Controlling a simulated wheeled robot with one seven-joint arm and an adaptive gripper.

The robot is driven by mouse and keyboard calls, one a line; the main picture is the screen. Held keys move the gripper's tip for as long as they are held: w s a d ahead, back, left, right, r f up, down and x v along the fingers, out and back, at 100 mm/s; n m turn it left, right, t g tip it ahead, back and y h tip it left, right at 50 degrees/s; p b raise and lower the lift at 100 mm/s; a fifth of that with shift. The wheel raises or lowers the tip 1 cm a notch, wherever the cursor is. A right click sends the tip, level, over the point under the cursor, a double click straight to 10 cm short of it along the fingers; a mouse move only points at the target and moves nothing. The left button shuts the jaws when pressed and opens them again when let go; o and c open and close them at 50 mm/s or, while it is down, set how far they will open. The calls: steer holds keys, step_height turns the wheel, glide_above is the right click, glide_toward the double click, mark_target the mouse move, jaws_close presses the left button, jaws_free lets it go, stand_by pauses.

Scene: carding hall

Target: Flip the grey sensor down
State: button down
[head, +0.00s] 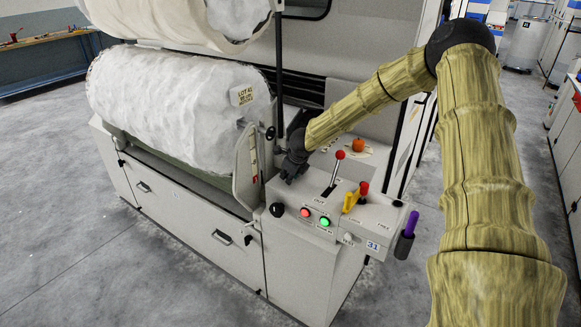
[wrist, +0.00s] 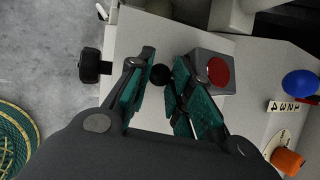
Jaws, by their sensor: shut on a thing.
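My gripper (head: 291,172) is at the top of the console, left of the red-knobbed lever (head: 338,168). In the wrist view, the green-padded fingers (wrist: 160,92) stand on both sides of a small black ball knob (wrist: 160,75) and are shut on it. A small grey box with a red round face (wrist: 217,72) is just right of the right finger. It looks like the grey sensor, but I cannot tell whether the knob belongs to it. My gripper hides this spot in the head view.
A white lap roll (head: 175,95) and an upright grey plate (head: 247,165) are left of my gripper. A blue ball (wrist: 300,83) is right in the wrist view.

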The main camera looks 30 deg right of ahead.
steer(key=shift+w+r+g+p, duration=0.15)
steer(key=shift+r+g+p, duration=0.2)
steer(key=shift+p, duration=0.7)
steer(key=p, duration=0.3)
steer(key=shift+w+a+r+g, duration=0.1)
steer(key=shift+w+g, duration=0.1)
steer(key=shift+g, duration=0.05)
steer(key=shift+p, duration=0.4)
steer(key=shift+w+a+g+h+p, duration=0.1)
steer(key=shift+w+g+h+p, duration=0.05)
steer(key=shift+g+h+p, duration=0.2)
steer(key=p, duration=0.1)
steer(key=w+g+p, duration=0.1)
steer(key=p, duration=0.1)
steer(key=shift+a+g+h, duration=0.2)
steer(key=shift+g+h, duration=0.05)
steer(key=shift+w+a+n+g+h+b, duration=0.3)
steer(key=shift+w+n+g+h, duration=0.25)
steer(key=shift+g, duration=0.65)
steer(key=shift+w+a+g+h+b, duration=0.15)
steer(key=shift+w+g+h+b, duration=0.3)
steer(key=shift+g+b, duration=0.35)
steer(key=shift+w, duration=0.1)
